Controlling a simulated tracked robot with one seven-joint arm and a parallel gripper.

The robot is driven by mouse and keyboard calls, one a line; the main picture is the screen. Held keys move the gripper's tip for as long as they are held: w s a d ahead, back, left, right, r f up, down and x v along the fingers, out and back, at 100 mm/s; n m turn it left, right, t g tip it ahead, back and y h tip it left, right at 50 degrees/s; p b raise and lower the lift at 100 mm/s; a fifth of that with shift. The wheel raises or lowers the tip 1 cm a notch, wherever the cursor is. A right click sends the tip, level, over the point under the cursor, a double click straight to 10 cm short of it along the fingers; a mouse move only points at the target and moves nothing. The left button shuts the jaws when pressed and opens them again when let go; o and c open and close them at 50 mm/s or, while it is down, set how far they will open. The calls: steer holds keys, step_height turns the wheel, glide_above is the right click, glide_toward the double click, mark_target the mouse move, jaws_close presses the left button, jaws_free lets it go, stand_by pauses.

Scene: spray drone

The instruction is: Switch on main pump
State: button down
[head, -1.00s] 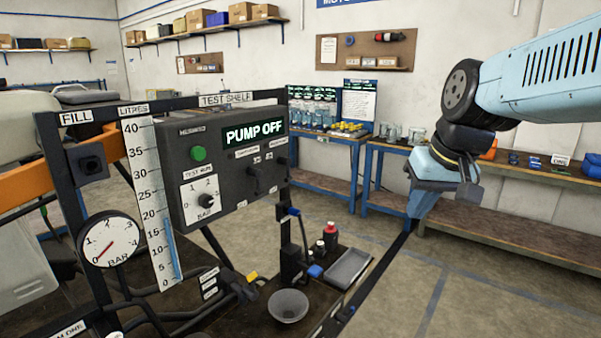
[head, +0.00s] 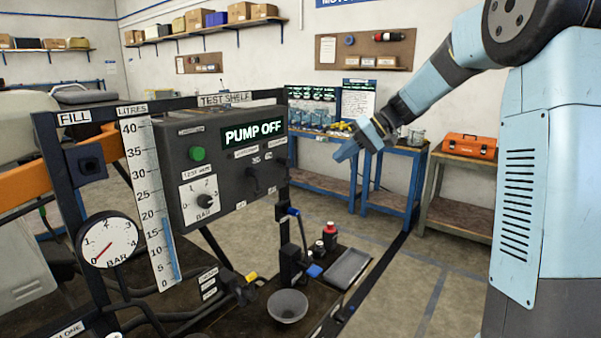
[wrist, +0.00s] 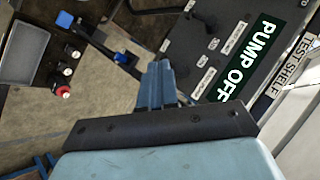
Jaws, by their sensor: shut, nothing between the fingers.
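The dark control box (head: 226,208) stands at the left in the head view, with a lit display (head: 253,133) reading PUMP OFF. A green button (head: 197,154) and a white dial plate (head: 201,199) marked BAR are on its face. A dark switch (head: 253,180) sits under the display; the small labels near it are too small to read. My gripper (head: 345,152) is shut and empty, in the air to the right of the box and apart from it. In the wrist view the closed fingers (wrist: 155,70) point toward the box's lower edge, with the display (wrist: 249,62) upside-tilted at the right.
A pressure gauge (head: 108,240) is at the left. Open air lies between my gripper and the box.

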steer(key=w+f+y, duration=0.3)
steer(key=w+y, duration=0.1)
steer(key=w, duration=0.7)
steer(key=shift+w+d+n, duration=0.25)
steer(key=shift+n, duration=0.15)
steer(key=s+f+x, duration=0.1)
steer(key=s+x, duration=0.1)
steer(key=x, duration=1)
steer(key=shift+s+a+f, duration=0.15)
steer(key=shift+a+f, duration=0.05)
steer(key=shift+f, duration=0.1)
